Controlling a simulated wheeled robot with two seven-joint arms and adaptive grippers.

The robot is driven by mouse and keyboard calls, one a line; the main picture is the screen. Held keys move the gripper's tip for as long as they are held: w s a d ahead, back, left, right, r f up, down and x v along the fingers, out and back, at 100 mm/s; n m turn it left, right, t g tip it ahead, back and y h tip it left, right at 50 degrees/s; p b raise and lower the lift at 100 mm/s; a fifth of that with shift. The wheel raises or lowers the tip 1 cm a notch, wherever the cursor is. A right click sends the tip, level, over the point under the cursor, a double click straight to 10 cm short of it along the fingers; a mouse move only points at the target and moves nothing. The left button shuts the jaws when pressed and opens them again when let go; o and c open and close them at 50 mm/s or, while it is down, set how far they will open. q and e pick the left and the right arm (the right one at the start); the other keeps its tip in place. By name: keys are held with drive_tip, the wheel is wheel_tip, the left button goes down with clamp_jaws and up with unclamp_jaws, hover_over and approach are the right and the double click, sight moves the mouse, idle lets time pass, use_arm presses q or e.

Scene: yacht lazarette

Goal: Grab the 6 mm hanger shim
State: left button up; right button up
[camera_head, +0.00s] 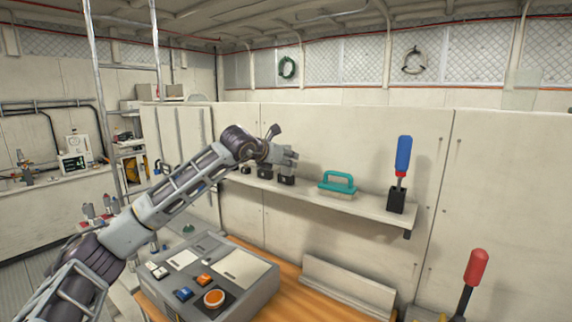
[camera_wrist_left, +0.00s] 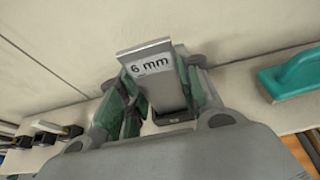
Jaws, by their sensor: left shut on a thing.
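The 6 mm hanger shim (camera_wrist_left: 150,66) is a grey metal plate with a "6 mm" label, seen in the left wrist view. It stands upright between the green-padded fingers of my left gripper (camera_wrist_left: 160,98), which is shut on it. Its lower end is at a dark holder (camera_wrist_left: 175,117) on the shelf; I cannot tell whether it is still seated there. In the head view my left gripper (camera_head: 284,158) is at the shelf, above the small black holders (camera_head: 285,179). The shim cannot be made out in the head view. My right gripper is not in view.
The wall shelf (camera_head: 325,200) also carries a teal-handled brush (camera_head: 338,184) and a blue-and-red-handled tool (camera_head: 402,158) in a black holder, both right of the gripper. A grey control box (camera_head: 245,272) with buttons sits below on the wooden bench. A red-handled tool (camera_head: 475,268) stands at lower right.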

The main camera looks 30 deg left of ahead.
sight(285, 157)
use_arm(q)
drive_tip(key=shift+r, duration=1.2)
drive_tip(key=s, duration=0.2)
drive_tip(key=s+b, duration=0.1)
drive_tip(key=s, duration=0.1)
drive_tip(key=shift+s+a+f+b, duration=0.1)
drive_tip(key=shift+a+f+b, duration=0.05)
drive_tip(key=shift+a+b, duration=0.2)
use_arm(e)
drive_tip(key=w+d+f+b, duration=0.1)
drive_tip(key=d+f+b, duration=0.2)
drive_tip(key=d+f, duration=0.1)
use_arm(q)
drive_tip(key=s+a+b, duration=0.1)
drive_tip(key=s, duration=1.2)
drive_tip(key=shift+s+a, duration=0.35)
drive_tip(key=shift+a, duration=0.05)
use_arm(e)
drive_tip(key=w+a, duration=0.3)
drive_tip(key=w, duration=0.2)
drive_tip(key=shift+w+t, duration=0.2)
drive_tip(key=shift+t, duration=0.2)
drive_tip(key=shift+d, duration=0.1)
